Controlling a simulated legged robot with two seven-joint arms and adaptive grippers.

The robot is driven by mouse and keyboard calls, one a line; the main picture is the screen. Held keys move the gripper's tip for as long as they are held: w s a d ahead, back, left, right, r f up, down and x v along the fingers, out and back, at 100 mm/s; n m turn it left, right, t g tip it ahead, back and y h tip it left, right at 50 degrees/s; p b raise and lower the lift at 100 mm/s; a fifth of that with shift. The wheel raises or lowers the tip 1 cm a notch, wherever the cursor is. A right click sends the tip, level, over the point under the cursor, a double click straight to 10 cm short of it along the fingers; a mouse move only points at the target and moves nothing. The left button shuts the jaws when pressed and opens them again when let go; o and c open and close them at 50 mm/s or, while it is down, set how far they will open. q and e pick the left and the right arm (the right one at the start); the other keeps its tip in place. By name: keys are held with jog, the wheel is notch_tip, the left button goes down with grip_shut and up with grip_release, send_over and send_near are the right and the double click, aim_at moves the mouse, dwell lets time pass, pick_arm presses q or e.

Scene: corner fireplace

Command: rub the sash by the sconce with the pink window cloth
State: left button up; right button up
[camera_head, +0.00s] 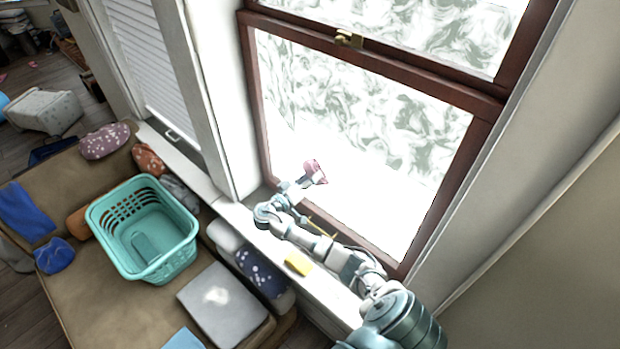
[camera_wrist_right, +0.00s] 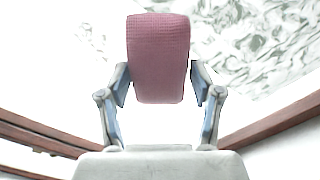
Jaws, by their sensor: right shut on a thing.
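The pink window cloth (camera_head: 315,171) is in my right gripper (camera_head: 306,182), in front of the lower pane of the sash. The cloth (camera_wrist_right: 158,58) also shows in the right wrist view, held between the two fingers of my right gripper (camera_wrist_right: 160,85). The sash (camera_head: 375,75) has a dark red-brown frame and bright glass with grey-white swirls on its upper part; its lower middle looks plain white. I cannot tell whether the cloth touches the glass. My left gripper is not in view. No sconce shows.
A yellow sponge-like block (camera_head: 298,263) lies on the white sill under my right arm. A teal laundry basket (camera_head: 142,265) stands on the brown bench at left, with cushions and a grey closed laptop-like slab (camera_head: 225,300) nearby. A brass latch (camera_head: 348,39) sits on the sash's upper rail.

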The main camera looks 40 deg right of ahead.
jog(key=shift+d, duration=0.85)
jog(key=shift+s+r+p, duration=0.1)
jog(key=shift+s+p, duration=0.25)
jog(key=shift+s, duration=0.2)
jog(key=shift+s+p, duration=0.45)
jog(key=shift+s, duration=0.35)
jog(key=shift+s+d+p, duration=0.15)
jog(key=shift+s+p, duration=0.3)
jog(key=shift+s, duration=0.35)
jog(key=shift+s+d+p, duration=0.1)
jog(key=shift+s+p, duration=0.3)
jog(key=shift+s, duration=0.5)
